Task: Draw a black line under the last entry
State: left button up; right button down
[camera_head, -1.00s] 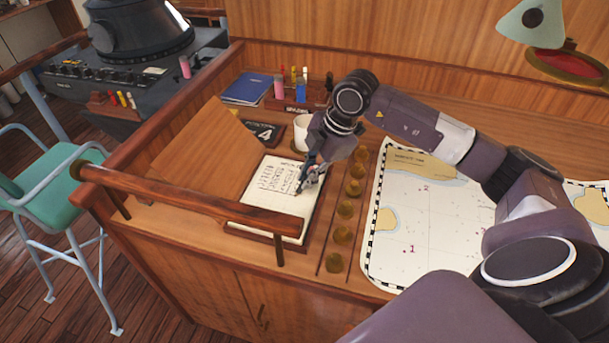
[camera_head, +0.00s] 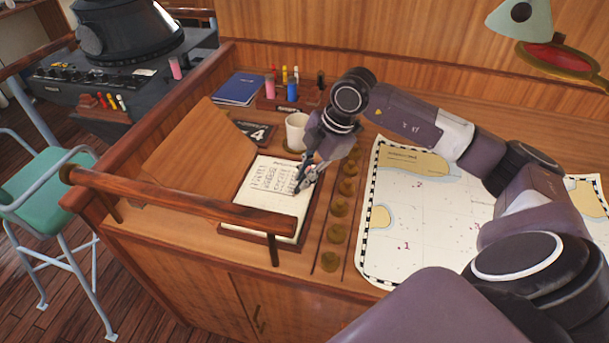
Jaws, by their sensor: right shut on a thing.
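The open logbook page (camera_head: 262,201) lies on the desk in a wooden frame, with rows of dark handwriting on its upper part. My right gripper (camera_head: 304,183) is over the right edge of the writing, pointing down. It is shut on a thin dark pen (camera_head: 300,185), whose tip is at or just above the page; I cannot tell if it touches. The lower part of the page is blank. The last entry's lower right end is partly hidden by the gripper. My left gripper is not in view.
A white mug (camera_head: 296,131) stands just behind the gripper. A marker holder (camera_head: 285,103) and a blue book (camera_head: 240,89) are at the back. Brass knobs (camera_head: 336,233) line the right of the page, beside a chart (camera_head: 420,225). A wooden rail (camera_head: 180,200) runs in front.

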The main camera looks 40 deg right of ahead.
aim_at(310, 167)
jog(key=shift+s+d, duration=0.35)
jog(key=shift+s, duration=0.1)
jog(key=shift+s+d+b, duration=0.35)
jog(key=shift+s+b, duration=0.05)
jog(key=shift+b, duration=0.05)
dwell(0.4)
jog(key=shift+r+p, duration=2.1)
jog(key=shift+r, duration=0.95)
